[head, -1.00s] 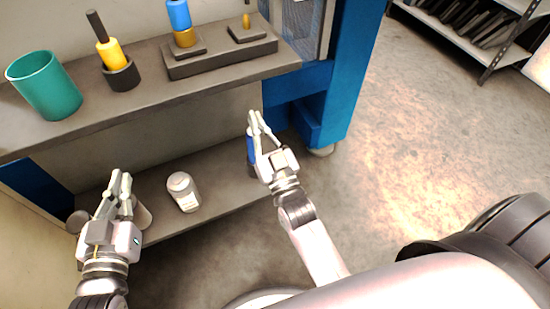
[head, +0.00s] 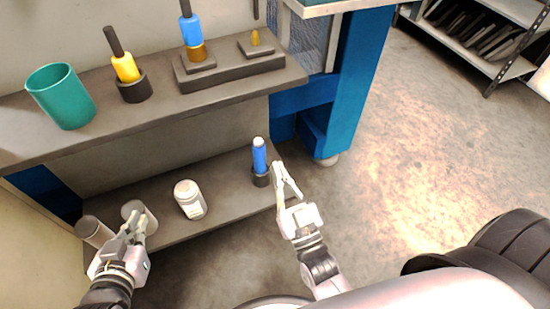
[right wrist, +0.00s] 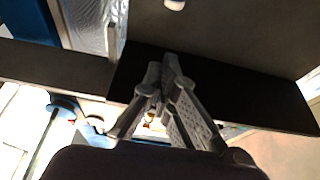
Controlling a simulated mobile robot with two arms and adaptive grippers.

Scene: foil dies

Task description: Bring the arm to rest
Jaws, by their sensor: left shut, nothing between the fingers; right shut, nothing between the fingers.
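My left gripper (head: 136,226) is at the lower left in the head view, in front of the lower shelf and close to a pale cylinder. It is shut and empty. My right gripper (head: 281,180) is in front of the lower shelf's right end, just right of a blue tool in a dark holder (head: 260,163). It is shut and empty, and I cannot tell whether it touches the shelf edge. Its fingers (right wrist: 165,75) also show close together in the right wrist view, with nothing between them.
A white jar (head: 190,200) and pale cylinders (head: 94,231) stand on the lower shelf. The upper shelf holds a teal cup (head: 62,96), a yellow-handled tool (head: 126,68) and a dark block with a blue-handled tool (head: 191,32). Open floor (head: 420,170) lies to the right.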

